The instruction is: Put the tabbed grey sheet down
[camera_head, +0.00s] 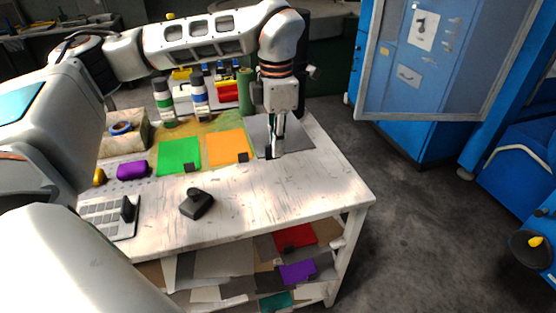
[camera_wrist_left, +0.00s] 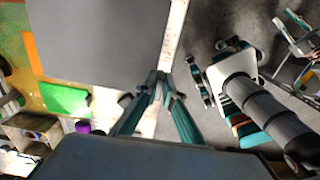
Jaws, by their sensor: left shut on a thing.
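The tabbed grey sheet (camera_head: 298,141) is at the back right of the white table, right of the orange sheet (camera_head: 229,146). It looks level; I cannot tell whether it touches the tabletop. My left gripper (camera_head: 275,152) points down at the sheet's near edge and is shut on it, with the dark tab partly hidden by the fingers. In the left wrist view the sheet (camera_wrist_left: 100,40) spreads out beyond the left gripper's fingertips (camera_wrist_left: 160,82).
A green sheet (camera_head: 179,156) lies left of the orange one. A dark block (camera_head: 197,203), a purple roll (camera_head: 132,170) and a keypad-like panel (camera_head: 106,217) are on the table (camera_head: 300,190). Bottles (camera_head: 200,95) stand behind. The table's front right is clear; a lower shelf holds more sheets.

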